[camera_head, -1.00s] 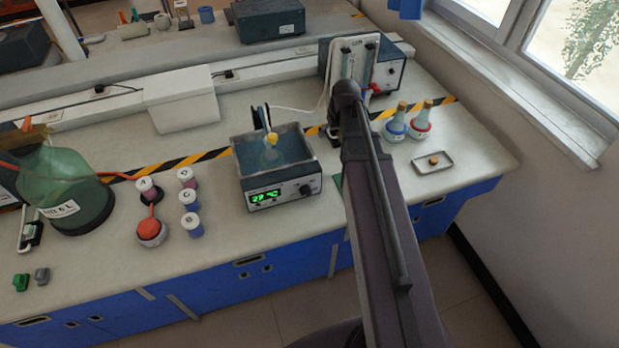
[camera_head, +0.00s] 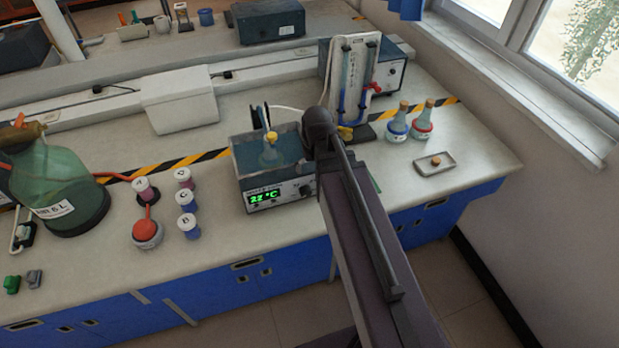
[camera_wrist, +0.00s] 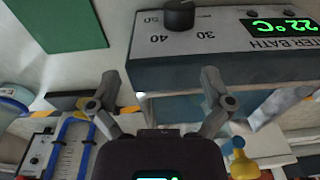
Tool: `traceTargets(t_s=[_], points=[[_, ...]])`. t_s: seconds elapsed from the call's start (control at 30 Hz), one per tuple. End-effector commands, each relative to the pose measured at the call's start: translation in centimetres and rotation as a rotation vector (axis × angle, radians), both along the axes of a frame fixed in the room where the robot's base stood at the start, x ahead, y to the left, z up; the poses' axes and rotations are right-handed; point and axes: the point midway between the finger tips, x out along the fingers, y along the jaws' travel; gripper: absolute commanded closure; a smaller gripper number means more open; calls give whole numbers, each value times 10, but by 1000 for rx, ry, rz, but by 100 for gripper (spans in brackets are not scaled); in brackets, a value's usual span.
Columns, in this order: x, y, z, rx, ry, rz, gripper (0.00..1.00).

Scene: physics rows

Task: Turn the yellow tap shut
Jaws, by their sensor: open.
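The yellow tap (camera_head: 345,132) sits low on the upright board with blue liquid tubes (camera_head: 352,90), in the head view. A red tap (camera_head: 374,88) is higher on its right side. In the head view my arm hides the gripper; the arm's end is left of the tap, over the bath's right side.
The water bath (camera_head: 258,178) holds a yellow-stoppered flask (camera_head: 270,153). Two stoppered flasks (camera_head: 397,125) and (camera_head: 423,123) and a small tray (camera_head: 450,166) stand right of the board. A large green bottle (camera_head: 65,185) and several small jars are at left.

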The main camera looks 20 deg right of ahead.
Motion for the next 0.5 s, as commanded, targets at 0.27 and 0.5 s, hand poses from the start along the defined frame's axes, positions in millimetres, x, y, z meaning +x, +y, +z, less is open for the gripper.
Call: traceTargets(t_s=[0.27, 0.5], points=[[-20, 14, -8, -8, 30, -4, 0], [-22, 17, -9, -9, 36, -6, 0]])
